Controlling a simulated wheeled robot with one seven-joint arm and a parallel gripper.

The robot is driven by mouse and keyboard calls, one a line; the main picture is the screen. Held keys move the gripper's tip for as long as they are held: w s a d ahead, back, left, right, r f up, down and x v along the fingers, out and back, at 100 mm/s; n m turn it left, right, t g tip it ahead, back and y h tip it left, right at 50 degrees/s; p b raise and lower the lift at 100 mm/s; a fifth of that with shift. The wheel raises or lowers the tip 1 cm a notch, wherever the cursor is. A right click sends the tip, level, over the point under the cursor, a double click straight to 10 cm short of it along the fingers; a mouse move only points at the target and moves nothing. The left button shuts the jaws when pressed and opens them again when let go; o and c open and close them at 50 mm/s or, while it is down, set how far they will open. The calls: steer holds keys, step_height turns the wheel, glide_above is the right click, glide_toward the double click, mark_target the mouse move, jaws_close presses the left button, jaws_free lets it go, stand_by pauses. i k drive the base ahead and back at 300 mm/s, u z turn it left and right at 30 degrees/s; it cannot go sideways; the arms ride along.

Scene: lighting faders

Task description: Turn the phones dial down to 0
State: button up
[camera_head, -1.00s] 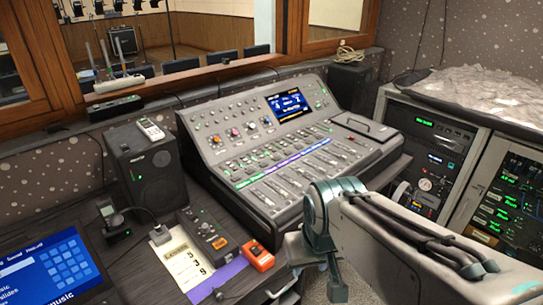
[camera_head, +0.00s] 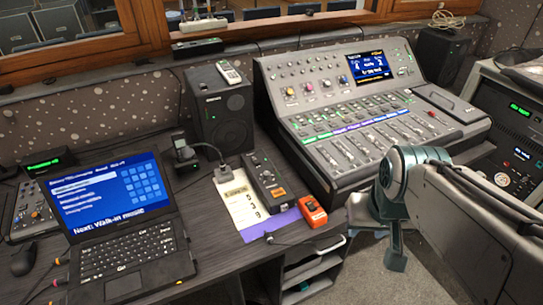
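The mixing console (camera_head: 345,176) stands on the desk right of centre, with a lit screen and rows of faders. A short row of knobs (camera_head: 308,88) with coloured caps sits on its upper panel, left of the screen. The labels are too small to read, so I cannot tell which dial is the phones dial or where it points. My arm (camera_head: 405,180) reaches in from the right, in front of the console's lower right part. No gripper fingers can be made out, and nothing of mine touches the knobs.
A laptop (camera_head: 120,252) stands on the desk at the left. A black speaker (camera_head: 222,112), a small dark box (camera_head: 268,178) and an orange device (camera_head: 313,211) lie between it and the console. An equipment rack (camera_head: 512,125) is at the right. Open carpet shows below the arm.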

mark_target(266, 175)
steer(key=z, duration=2)
steer(key=k, duration=1.1)
steer(key=u, duration=1.8)
steer(key=i, duration=0.5)
steer(key=u, duration=0.05)
